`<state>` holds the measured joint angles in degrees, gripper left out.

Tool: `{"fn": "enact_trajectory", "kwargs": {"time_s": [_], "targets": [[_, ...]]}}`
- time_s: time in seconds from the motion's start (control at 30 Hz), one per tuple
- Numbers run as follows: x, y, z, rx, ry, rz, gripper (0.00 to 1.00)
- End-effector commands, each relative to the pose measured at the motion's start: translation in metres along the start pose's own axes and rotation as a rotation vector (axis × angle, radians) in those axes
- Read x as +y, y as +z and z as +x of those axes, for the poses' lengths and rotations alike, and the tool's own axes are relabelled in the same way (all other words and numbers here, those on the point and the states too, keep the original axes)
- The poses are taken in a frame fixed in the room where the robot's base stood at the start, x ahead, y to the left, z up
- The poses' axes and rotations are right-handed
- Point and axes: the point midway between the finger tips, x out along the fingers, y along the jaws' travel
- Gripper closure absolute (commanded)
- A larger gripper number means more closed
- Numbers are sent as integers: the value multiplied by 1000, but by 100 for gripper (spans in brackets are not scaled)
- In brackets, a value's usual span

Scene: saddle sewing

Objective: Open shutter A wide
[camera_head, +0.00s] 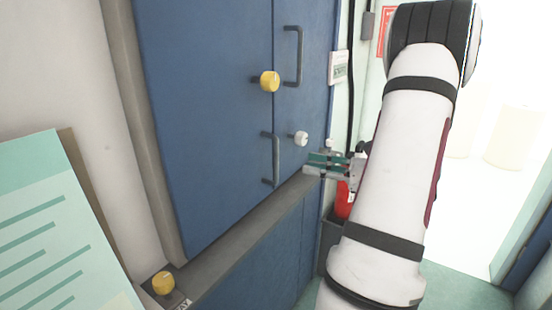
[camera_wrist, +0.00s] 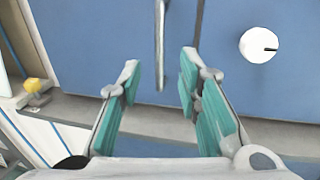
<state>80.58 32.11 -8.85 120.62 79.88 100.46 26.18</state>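A blue cabinet has a wide left door (camera_head: 205,110) and a narrower right door (camera_head: 310,70), both looking closed. No letter A is readable on either. A dark bar handle (camera_head: 276,160) stands low by the seam, on the left door's side; it also shows in the wrist view (camera_wrist: 160,45). A second bar handle (camera_head: 298,57) is higher on the right door. My gripper (camera_head: 309,163) is open and empty, with teal fingers, right of the low handle and apart from it. In the wrist view, the handle appears between my fingertips (camera_wrist: 159,72); its depth is unclear.
A yellow knob (camera_head: 269,81) and a white knob (camera_head: 301,138) stick out from the cabinet front. A grey ledge (camera_head: 235,222) runs below the doors, with another yellow knob (camera_head: 163,283) near its front end. A green-and-white board (camera_head: 50,230) stands at left.

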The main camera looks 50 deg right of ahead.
Motion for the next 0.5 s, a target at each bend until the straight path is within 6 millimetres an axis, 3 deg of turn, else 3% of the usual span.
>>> {"fn": "enact_trajectory", "kwargs": {"time_s": [0.3,0.5], "targets": [[2,1,63,1,6,-1,68],[1,0,92,2,4,-1,68]]}}
